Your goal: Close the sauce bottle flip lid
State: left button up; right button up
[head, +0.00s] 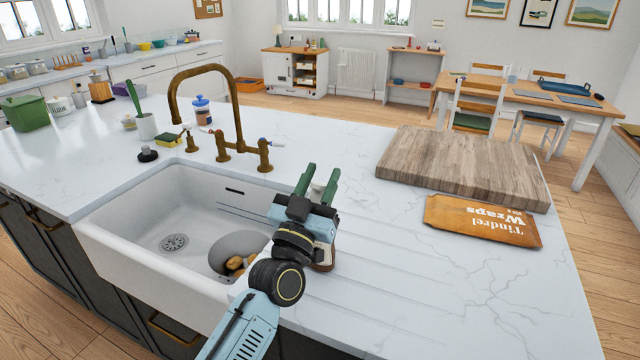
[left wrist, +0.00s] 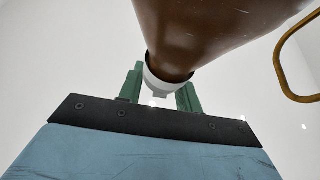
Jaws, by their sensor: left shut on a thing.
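My left gripper (head: 318,182) is over the counter just right of the sink, with its green fingers pointing to the back. The brown sauce bottle (head: 325,256) is mostly hidden behind this gripper in the head view; only a small part shows low at its right side. In the left wrist view the brown bottle (left wrist: 195,30) looms large, with its white cap end (left wrist: 160,80) between the green fingers of the left gripper (left wrist: 160,92). The fingers are shut on this white cap end. Whether the flip lid is up or down cannot be told. My right gripper is not in view.
The white sink (head: 150,225) with a round basket lies to the left. A brass tap (head: 236,115) rises behind it. A wooden board (head: 462,165) and an orange wraps packet (head: 482,220) lie to the right. The counter front right is clear.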

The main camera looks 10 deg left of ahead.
pick_arm(q)
jog(key=o, duration=1)
jog(key=v, duration=1.3)
jog(key=shift+s+f+b, duration=0.1)
jog(key=shift+f+b, duration=0.15)
jog(key=shift+b, duration=0.1)
